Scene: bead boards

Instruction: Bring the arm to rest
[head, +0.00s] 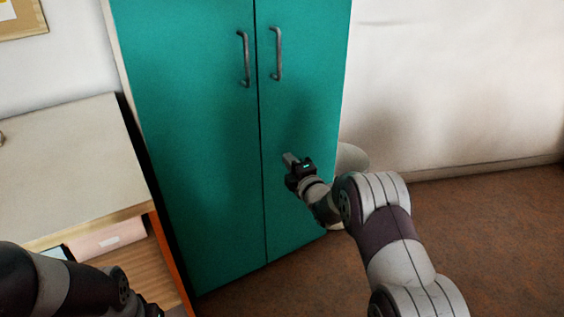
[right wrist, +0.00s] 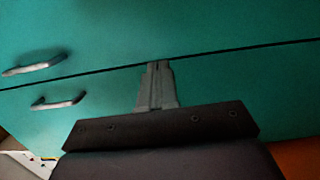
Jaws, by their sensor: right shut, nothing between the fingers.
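My right arm reaches in from the lower right of the head view. Its gripper (head: 289,159) is in front of the lower part of a green two-door cabinet (head: 205,150). The right gripper is shut with nothing in it; its fingers also show in the right wrist view (right wrist: 158,85), pressed together against the green background. I cannot tell the exact gap between the fingertips and the doors.
The cabinet doors are shut, with two grey handles (head: 244,60) (head: 277,54). A pale-topped desk (head: 65,165) stands at the left, with a pink item (head: 105,238) below its top. A pale round object (head: 352,157) is partly hidden behind my right arm. Brown floor is clear at the right.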

